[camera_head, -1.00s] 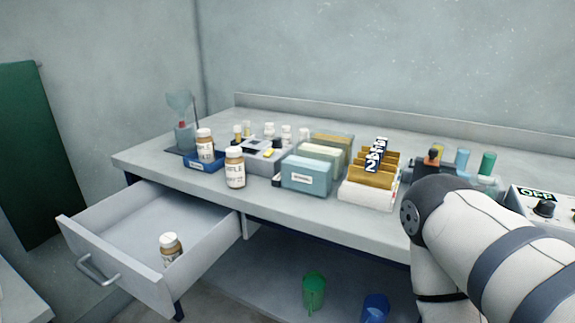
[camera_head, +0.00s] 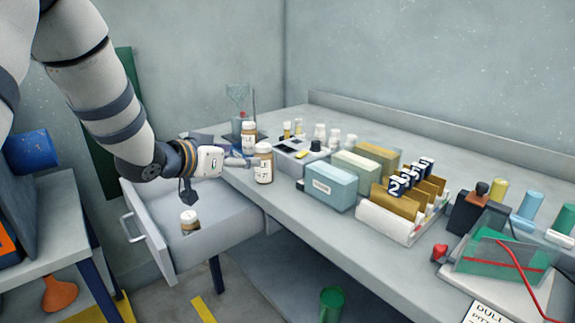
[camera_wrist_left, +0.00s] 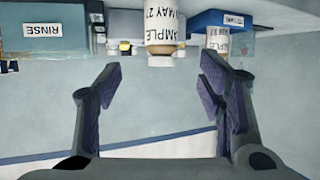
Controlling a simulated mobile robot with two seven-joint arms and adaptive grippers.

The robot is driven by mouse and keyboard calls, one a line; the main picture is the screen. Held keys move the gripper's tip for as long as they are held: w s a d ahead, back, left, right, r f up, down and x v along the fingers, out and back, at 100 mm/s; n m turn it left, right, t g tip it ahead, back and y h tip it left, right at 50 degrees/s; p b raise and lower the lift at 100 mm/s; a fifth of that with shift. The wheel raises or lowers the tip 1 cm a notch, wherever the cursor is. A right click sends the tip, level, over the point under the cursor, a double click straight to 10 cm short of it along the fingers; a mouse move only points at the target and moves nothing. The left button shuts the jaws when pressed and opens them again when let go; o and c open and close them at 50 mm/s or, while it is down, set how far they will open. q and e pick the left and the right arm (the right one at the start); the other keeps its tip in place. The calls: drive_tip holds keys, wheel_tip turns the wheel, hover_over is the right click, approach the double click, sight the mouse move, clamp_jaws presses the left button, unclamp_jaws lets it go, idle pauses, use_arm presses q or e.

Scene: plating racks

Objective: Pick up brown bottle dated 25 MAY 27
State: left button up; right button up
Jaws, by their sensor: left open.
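A brown bottle (camera_head: 263,167) with a white cap and label stands near the counter's front edge in the head view. A similar bottle (camera_head: 248,138) stands behind it, and another (camera_head: 189,222) is in the open drawer. My left gripper (camera_head: 243,162) is beside the front bottle. In the left wrist view, its fingers (camera_wrist_left: 160,78) are apart and empty. My right gripper is out of view.
The open drawer (camera_head: 150,225) juts out below the counter. A teal box (camera_head: 330,188) and tan card racks (camera_head: 400,205) stand to the right. Small bottles stand behind. A "RINSE" label (camera_wrist_left: 42,30) shows in the left wrist view.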

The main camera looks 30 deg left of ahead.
sight(263, 160)
use_arm(q)
drive_tip(key=x, duration=0.5)
drive_tip(key=f+b+x, duration=0.1)
drive_tip(key=x, duration=0.5)
drive_tip(key=shift+s+a+f, duration=0.15)
drive_tip(key=shift+s, duration=0.05)
drive_tip(key=shift+w, duration=0.3)
drive_tip(key=shift+r, duration=0.25)
drive_tip(key=shift+s, duration=0.1)
drive_tip(key=c, duration=1.3)
